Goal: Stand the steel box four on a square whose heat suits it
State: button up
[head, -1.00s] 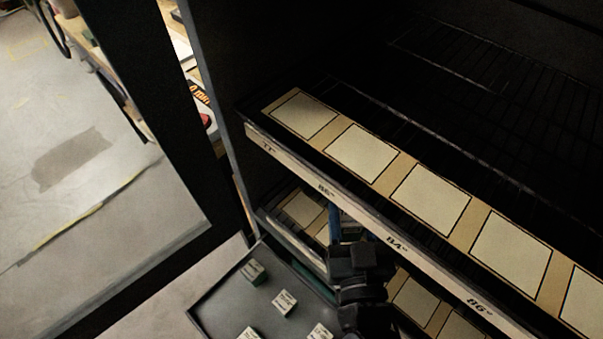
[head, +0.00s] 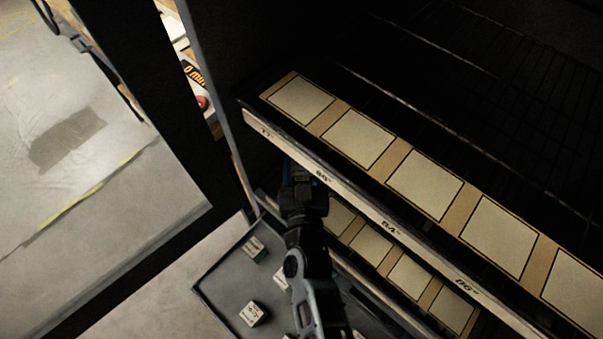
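The upper shelf carries a row of pale squares (head: 359,139) on a tan strip, with number labels (head: 391,228) along its front edge that seem to read 77, 86, 84 and 86. A lower shelf has more pale squares (head: 409,276). Small labelled boxes stand on a dark tray, one at the back (head: 254,248) and one nearer (head: 253,314); I cannot read which is box four. My gripper (head: 301,172) is at the upper shelf's front edge, over the lower shelf. Its fingertips are hidden, so neither its opening nor any held box shows.
The dark tray (head: 222,276) lies below left of the shelves, partly behind my arm. A dark upright frame (head: 142,95) stands at the left. The visible upper squares are empty; the wire rack (head: 470,70) behind them is dark and looks bare.

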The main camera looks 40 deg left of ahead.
aim_at(301, 178)
jog(key=shift+f+b, duration=0.7)
jog(key=shift+f, duration=1.2)
jog(key=shift+f, duration=0.15)
jog(key=o, duration=1.3)
jog(key=shift+s+d, duration=0.1)
jog(key=shift+s, duration=0.05)
jog(key=v, duration=1.1)
jog(key=shift+s+d, duration=0.25)
jog(key=shift+d, duration=0.1)
